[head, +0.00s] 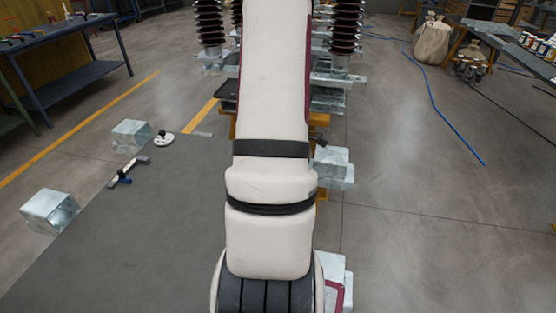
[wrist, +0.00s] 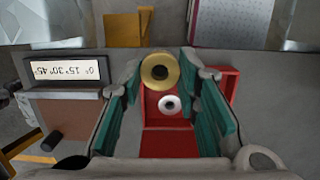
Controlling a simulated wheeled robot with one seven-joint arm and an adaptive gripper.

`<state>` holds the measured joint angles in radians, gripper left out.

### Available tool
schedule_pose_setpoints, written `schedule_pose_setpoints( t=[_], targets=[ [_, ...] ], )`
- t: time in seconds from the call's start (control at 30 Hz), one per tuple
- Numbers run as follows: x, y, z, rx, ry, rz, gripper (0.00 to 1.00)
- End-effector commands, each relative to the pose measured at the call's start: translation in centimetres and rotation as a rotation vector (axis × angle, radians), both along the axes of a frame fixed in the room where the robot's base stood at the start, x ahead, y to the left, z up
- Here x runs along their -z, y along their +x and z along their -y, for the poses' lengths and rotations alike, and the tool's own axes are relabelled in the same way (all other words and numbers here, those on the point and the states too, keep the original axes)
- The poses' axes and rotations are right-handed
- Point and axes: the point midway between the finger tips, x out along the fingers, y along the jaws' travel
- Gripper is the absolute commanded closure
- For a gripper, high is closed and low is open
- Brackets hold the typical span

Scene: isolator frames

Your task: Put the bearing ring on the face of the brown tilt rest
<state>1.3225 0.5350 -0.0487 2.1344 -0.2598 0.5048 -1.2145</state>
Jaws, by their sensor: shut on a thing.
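The brown tilt rest (wrist: 88,112) is to the left of the left finger. It carries a white angle scale, upside down in the picture, and a dark knob. The ring is apart from the rest. In the head view my arm hides the ring, the rest and the gripper.
A red tray (wrist: 166,143) lies beneath the gripper, with a pale washer-like ring (wrist: 169,104) over it. A yellow-brown block (wrist: 125,30) is beyond. In the head view, metal blocks (head: 49,211) stand on the left floor and a workbench (head: 62,42) is at far left.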

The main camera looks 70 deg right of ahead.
Motion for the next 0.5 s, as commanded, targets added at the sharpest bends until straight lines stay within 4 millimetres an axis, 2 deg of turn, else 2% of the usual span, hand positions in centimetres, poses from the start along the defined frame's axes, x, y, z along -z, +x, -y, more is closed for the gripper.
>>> schedule_pose_setpoints(
  t=[0.5],
  targets=[
    [1.2, 7.5, 9.3, -0.001, -0.001, 0.001, 1.00]
  ],
)
